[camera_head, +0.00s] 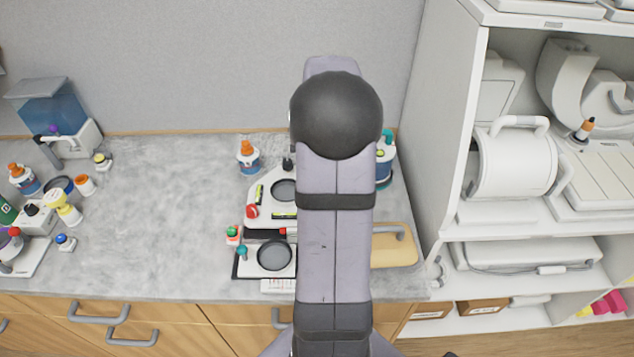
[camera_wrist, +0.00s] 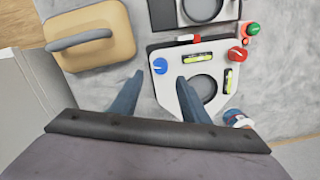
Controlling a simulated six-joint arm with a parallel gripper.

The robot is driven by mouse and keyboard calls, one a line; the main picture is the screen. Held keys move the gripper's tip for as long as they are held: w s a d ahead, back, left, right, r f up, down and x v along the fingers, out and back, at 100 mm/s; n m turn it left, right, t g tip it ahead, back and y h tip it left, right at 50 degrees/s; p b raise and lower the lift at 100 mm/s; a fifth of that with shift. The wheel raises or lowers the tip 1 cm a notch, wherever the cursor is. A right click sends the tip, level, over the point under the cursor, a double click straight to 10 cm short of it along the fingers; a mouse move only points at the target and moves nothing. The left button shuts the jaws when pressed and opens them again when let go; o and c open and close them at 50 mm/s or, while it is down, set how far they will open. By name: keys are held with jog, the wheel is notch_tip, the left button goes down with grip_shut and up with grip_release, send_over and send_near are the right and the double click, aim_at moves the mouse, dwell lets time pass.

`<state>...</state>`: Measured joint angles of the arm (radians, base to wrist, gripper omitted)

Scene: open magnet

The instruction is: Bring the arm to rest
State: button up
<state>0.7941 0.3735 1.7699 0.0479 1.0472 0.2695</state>
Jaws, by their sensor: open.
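My arm stretches across the middle of the head view, and my gripper is hidden behind it there. In the wrist view my gripper (camera_wrist: 160,77) is open, with its two fingers apart and nothing seen between them but the device and counter below. The white magnet device (camera_wrist: 218,72), with a dark round disc, blue and red knobs and green levels, lies below the fingers. It also shows in the head view (camera_head: 259,217), partly covered by my arm. I cannot tell how far the fingertips are above it.
A black-and-white device with a round dish (camera_head: 274,256) stands nearer the front. A tan case with a grey handle (camera_head: 393,252) lies right of my arm. A white shelf unit (camera_head: 447,120) bounds the counter on the right. The counter's left middle (camera_head: 165,220) is clear.

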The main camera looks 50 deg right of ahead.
jog(key=f, duration=0.1)
jog(key=s+f+n, duration=0.1)
jog(key=a+f+n, duration=0.1)
jog(key=shift+s+f, duration=0.25)
jog(key=shift+f, duration=0.15)
jog(key=shift+n+g, duration=0.3)
jog(key=shift+n, duration=0.6)
jog(key=s+a+f, duration=0.1)
jog(key=a, duration=0.1)
jog(key=s+a, duration=0.2)
jog(key=s+a+f, duration=0.1)
jog(key=a, duration=0.1)
jog(key=shift+s+a+f, duration=0.2)
jog(key=shift+a+f, duration=0.1)
jog(key=shift+f, duration=0.05)
jog(key=s+a+r+n, duration=0.1)
jog(key=a+r+n, duration=0.2)
jog(key=a+n, duration=0.5)
jog(key=a, duration=1.2)
jog(key=shift+a+n+h, duration=0.2)
jog(key=shift+n+h, duration=0.1)
jog(key=shift+h, duration=0.1)
